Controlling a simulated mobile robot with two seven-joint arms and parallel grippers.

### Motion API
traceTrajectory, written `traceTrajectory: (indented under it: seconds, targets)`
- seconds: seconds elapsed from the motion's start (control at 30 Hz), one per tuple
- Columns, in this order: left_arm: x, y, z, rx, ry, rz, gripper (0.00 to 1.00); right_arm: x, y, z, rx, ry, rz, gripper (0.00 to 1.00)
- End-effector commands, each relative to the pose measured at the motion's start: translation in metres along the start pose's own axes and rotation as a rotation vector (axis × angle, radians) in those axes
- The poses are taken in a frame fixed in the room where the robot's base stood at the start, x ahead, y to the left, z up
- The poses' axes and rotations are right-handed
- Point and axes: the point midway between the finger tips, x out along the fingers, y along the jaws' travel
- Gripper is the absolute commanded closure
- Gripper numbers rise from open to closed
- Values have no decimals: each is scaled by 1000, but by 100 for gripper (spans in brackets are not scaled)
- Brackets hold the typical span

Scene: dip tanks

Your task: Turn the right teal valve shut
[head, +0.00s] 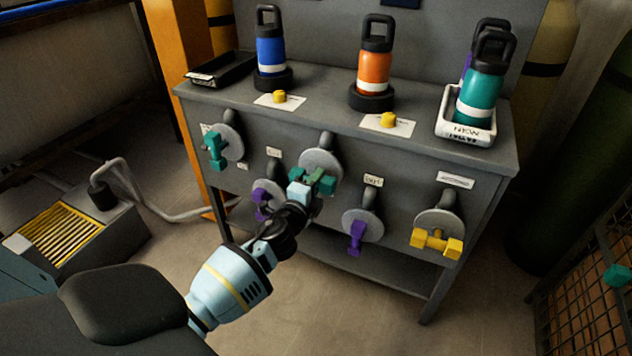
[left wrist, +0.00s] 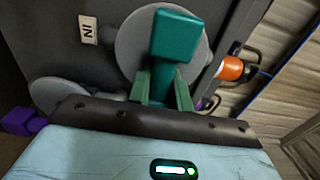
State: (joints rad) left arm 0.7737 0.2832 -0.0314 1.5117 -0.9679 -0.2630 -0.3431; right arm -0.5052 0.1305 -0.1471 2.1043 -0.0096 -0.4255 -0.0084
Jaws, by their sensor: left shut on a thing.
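The right teal valve (head: 327,184) is on the front of the grey bench, in front of a round grey disc (head: 321,163). My left gripper (head: 309,186) reaches it from the front and is shut on its handle, partly hiding it in the head view. In the left wrist view the teal handle (left wrist: 175,36) shows between the green fingers (left wrist: 163,85), with the grey disc behind it. The handle's exact angle is hard to tell in the head view. The left teal valve (head: 214,148) is apart, farther left. My right gripper is not in view.
Purple valves (head: 261,199) (head: 356,236) flank the gripper below, and a yellow valve (head: 436,243) is at right. Blue (head: 271,55), orange (head: 374,68) and teal (head: 481,92) bottles stand on the bench top. A mesh cage (head: 590,300) stands at far right.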

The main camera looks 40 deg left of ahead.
Motion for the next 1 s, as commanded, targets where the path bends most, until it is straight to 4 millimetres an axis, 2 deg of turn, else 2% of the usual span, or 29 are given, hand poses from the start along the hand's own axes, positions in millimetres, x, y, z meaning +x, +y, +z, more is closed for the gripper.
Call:
traceTrajectory:
  seconds: [0.07,0.1,0.23,0.5,0.63,1.0]
  targets:
    - [0,1,0,4,0,1,100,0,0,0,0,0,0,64]
    - [0,1,0,4,0,1,76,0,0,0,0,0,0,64]
    - [0,1,0,3,0,1,59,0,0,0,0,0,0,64]
    - [0,0,0,1,0,1,58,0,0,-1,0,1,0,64]
    - [-7,0,0,0,1,1,58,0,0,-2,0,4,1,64]
    - [-59,0,0,0,0,2,58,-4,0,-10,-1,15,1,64]
